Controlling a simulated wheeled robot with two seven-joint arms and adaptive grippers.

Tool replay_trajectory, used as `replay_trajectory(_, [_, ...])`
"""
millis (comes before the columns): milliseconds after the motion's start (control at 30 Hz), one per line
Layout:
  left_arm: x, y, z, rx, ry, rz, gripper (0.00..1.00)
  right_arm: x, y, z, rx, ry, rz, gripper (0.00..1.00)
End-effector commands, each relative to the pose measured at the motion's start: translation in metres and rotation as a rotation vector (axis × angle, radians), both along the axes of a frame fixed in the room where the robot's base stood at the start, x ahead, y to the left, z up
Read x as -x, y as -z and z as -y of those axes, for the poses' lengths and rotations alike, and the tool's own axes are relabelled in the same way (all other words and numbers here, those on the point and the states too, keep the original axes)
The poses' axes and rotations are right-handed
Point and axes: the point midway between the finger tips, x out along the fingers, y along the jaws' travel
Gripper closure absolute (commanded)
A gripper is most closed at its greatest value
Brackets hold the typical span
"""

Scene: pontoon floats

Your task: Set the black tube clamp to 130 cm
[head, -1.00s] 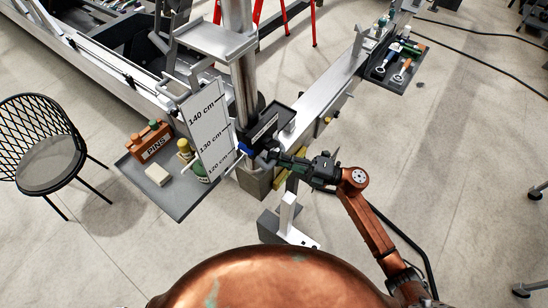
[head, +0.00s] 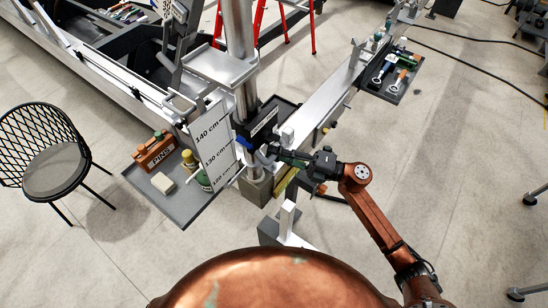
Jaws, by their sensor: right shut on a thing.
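The black tube clamp (head: 260,125) sits around the upright steel tube (head: 240,45), with a pale label on its front. A blue part (head: 243,142) on its left side lies beside the white height scale (head: 213,150), close to the 130 cm line. The scale reads 140, 130 and 120 cm from top to bottom. My right gripper (head: 272,153) comes in from the right and is shut on the clamp's near right side. The fingertips and the exact part held are small and partly hidden. My left gripper is not in view.
A grey tray left of the tube holds an orange PINS box (head: 153,152), a pale block (head: 163,183) and bottles. A grey bracket (head: 220,65) is on the tube above the clamp. A beam (head: 320,95) runs back right to a tool tray (head: 390,78). A chair (head: 45,160) stands left.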

Motion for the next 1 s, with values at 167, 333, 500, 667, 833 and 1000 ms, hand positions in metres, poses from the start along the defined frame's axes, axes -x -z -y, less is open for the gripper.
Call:
replay_trajectory(167, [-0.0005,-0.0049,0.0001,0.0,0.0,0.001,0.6,-0.0007,-0.0131,0.0007,-0.006,0.001,0.003,1.0])
replay_trajectory(333, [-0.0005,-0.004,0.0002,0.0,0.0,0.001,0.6,-0.0009,-0.0118,0.0008,-0.007,0.002,0.002,1.0])
replay_trajectory(500, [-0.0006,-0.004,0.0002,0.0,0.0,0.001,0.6,-0.0008,-0.0109,0.0007,-0.006,0.002,0.002,0.79])
replay_trajectory(667, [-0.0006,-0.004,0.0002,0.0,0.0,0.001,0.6,-0.0006,-0.0094,0.0005,-0.003,0.002,0.0,0.68])
replay_trajectory(833, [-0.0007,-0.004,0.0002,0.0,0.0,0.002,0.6,-0.0004,-0.0085,0.0005,-0.002,0.001,0.0,0.68])
replay_trajectory(1000, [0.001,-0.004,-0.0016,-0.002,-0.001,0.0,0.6,0.0002,-0.0068,0.0045,0.0,0.002,-0.001,0.68])
